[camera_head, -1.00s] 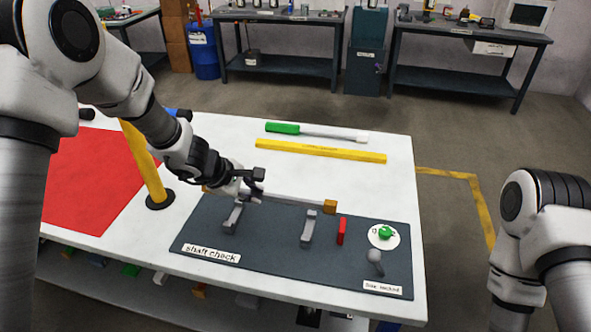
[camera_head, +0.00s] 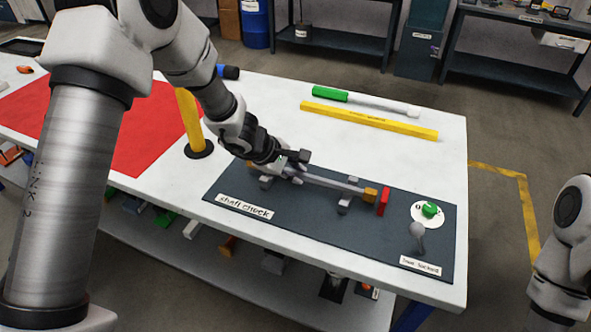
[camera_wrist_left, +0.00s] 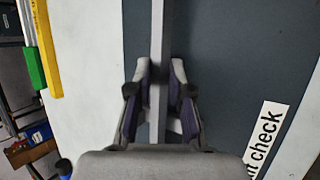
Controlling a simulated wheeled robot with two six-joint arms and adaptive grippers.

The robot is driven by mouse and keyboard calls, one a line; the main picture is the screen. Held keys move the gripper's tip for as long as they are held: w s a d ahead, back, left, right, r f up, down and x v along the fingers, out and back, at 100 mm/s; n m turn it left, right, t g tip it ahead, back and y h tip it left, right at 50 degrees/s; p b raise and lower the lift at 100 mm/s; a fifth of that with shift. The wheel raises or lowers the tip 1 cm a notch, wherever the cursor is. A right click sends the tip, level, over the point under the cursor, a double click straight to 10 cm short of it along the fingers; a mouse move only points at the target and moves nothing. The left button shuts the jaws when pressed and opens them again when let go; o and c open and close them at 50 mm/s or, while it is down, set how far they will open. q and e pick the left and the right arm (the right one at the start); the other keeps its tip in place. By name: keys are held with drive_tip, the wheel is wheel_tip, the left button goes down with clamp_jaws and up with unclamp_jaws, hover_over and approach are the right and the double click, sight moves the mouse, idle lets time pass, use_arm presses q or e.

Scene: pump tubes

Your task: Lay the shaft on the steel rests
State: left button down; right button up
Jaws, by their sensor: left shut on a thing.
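The shaft (camera_head: 330,184) is a long grey bar with an orange block (camera_head: 370,195) on its right end. My left gripper (camera_head: 294,166) is shut on it left of its middle. In the left wrist view the bar (camera_wrist_left: 158,45) runs between the two fingers (camera_wrist_left: 160,88). The shaft lies along the line of the two grey steel rests, the left rest (camera_head: 266,183) partly hidden under the gripper and the right rest (camera_head: 344,207) near the orange end. I cannot tell whether the shaft touches them. My right gripper is out of view.
A red block (camera_head: 383,201) stands close beyond the shaft's orange end. A green knob (camera_head: 430,209) on a white disc and a grey ball-topped lever (camera_head: 417,232) are at the mat's right. A yellow post (camera_head: 188,120) stands left of the mat. A yellow bar (camera_head: 370,121) lies behind.

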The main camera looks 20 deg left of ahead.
use_arm(q)
drive_tip(key=shift+f+b, duration=0.4)
drive_tip(key=shift+b, duration=0.05)
idle(0.4)
drive_tip(key=c, duration=1)
unclamp_jaws()
drive_tip(key=v, duration=1.2)
